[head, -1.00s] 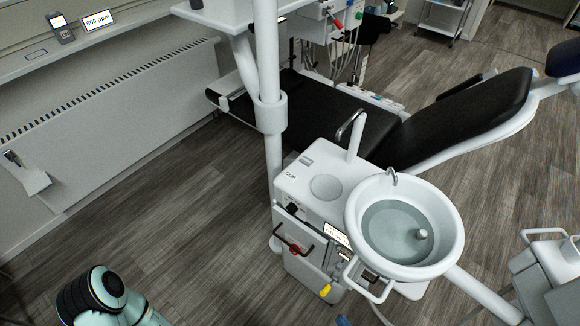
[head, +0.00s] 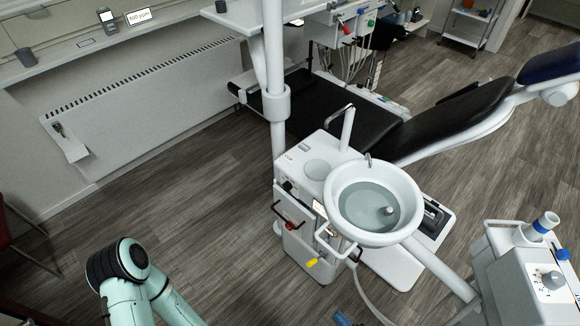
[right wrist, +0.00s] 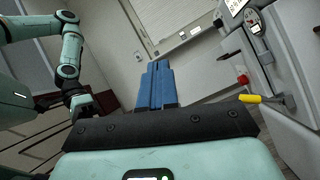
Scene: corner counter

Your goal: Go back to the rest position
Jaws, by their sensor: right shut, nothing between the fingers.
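My right gripper (right wrist: 155,86) shows in the right wrist view as two blue fingers pressed together with nothing between them. Its blue tip (head: 341,319) just shows at the bottom edge of the head view, over the floor and in front of the white dental unit (head: 305,215). My left arm, teal with black joints, is bent at the lower left of the head view. In the right wrist view it hangs at the left and ends in a dark part (right wrist: 82,104); its fingers cannot be made out.
The dental unit carries a round basin (head: 342,200) and a yellow-tipped handle (head: 312,262). A black dental chair (head: 440,125) lies behind. A white device (head: 525,275) stands at the right. A radiator (head: 140,95) lines the left wall.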

